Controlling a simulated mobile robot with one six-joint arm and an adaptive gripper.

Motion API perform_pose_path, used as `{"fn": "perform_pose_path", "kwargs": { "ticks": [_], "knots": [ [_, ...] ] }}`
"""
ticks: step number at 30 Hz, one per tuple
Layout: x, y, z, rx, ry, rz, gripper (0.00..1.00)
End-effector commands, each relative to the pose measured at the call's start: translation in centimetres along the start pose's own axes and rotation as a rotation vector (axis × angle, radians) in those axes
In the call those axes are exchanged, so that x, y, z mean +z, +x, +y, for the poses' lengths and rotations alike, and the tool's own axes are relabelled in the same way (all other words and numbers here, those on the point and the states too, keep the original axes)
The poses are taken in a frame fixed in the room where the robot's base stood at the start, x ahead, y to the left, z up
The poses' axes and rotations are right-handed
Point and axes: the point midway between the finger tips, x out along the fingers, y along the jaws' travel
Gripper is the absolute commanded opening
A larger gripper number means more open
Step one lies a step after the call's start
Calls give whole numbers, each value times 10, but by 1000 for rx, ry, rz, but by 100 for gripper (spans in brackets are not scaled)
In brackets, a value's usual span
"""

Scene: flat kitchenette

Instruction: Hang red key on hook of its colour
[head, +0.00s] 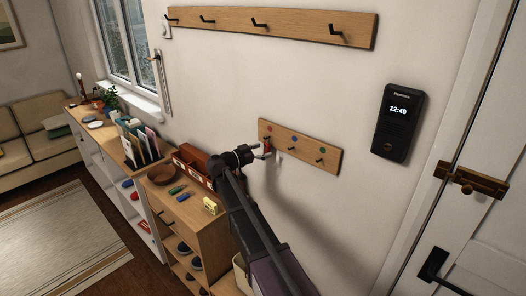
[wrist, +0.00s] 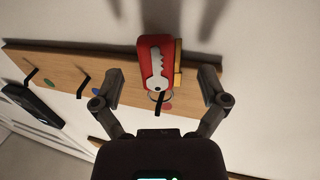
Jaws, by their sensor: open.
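The red key (wrist: 144,62) is a red fob with a silver key picture, close to the wall board (wrist: 50,62). Its ring (wrist: 160,96) overlaps the black hook beside the red dot (wrist: 167,107); I cannot tell for sure that the ring is around the hook. My gripper (wrist: 157,80) is open, with one finger on each side of the fob and gaps between. In the head view the red key (head: 267,147) is just below the red dot (head: 268,128), at the left end of the board (head: 307,147), with my gripper (head: 256,151) beside it.
The board's other hooks, by the blue dot (head: 294,138) and green dot (head: 323,150), look empty. Green (head: 178,189) and blue (head: 183,198) items lie on the cabinet. A long hook rail (head: 230,22) is above. A black wall panel (head: 399,123) and door are at the right.

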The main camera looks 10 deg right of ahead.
Motion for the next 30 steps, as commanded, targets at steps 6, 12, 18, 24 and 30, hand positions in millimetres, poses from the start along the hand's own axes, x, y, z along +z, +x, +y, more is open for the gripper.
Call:
{"fn": "perform_pose_path", "kwargs": {
  "ticks": [6, 12, 18, 24, 30],
  "knots": [
    [0, -2, 0, 0, 0, 0, 94],
    [0, -13, 0, -2, 0, 0, 94],
    [0, -37, 0, -3, 0, 0, 94],
    [0, -69, 0, -3, 0, 0, 94],
    [0, -97, 0, -1, 0, 0, 94]
  ]
}}
